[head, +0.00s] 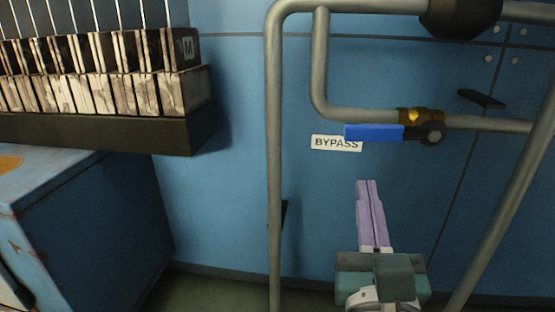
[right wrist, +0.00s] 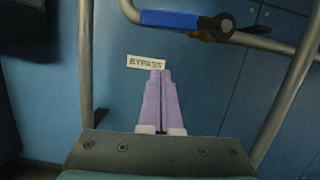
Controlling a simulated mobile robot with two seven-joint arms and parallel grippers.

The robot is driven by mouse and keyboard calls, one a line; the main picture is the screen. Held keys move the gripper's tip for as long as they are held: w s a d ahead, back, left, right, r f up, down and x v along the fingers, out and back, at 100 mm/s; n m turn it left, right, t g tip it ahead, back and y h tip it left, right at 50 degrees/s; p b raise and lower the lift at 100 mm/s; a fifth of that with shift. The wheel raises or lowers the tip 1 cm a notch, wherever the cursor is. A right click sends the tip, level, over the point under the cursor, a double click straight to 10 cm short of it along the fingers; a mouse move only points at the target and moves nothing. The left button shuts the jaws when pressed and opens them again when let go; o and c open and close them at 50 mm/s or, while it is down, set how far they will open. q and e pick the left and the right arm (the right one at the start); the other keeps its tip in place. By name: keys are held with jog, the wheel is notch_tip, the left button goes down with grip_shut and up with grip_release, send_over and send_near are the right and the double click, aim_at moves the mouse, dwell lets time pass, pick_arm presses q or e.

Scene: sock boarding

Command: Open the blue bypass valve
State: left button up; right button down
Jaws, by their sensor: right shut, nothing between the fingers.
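The blue bypass valve handle (head: 374,132) lies level, in line with its horizontal pipe, pointing left from the brass valve body (head: 420,114). The handle also shows at the top of the right wrist view (right wrist: 169,19). A white BYPASS label (head: 336,143) is on the blue wall, partly behind the handle in the head view. My right gripper (head: 367,183) has pale purple fingers, shut and empty. In the head view its tips are below the handle and appear apart from it. In the right wrist view the fingertips (right wrist: 160,72) overlap the label's lower right. My left gripper is not in view.
Grey pipes (head: 274,160) run vertically left of the valve, and another slants down at the right (head: 500,215). A dark shelf (head: 100,132) with several worn boxes is at the upper left, above a blue cabinet (head: 90,215). Wall space below the valve is mostly clear.

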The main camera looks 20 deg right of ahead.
aim_at(368, 141)
jog(key=r, duration=0.2)
jog(key=w+r+p, duration=0.1)
jog(key=r, duration=0.1)
jog(key=shift+d+r, duration=0.1)
jog(key=shift+d, duration=0.05)
jog(key=shift+r+m+p, duration=0.4)
jog(key=shift+r+m, duration=0.3)
jog(key=shift+r, duration=0.15)
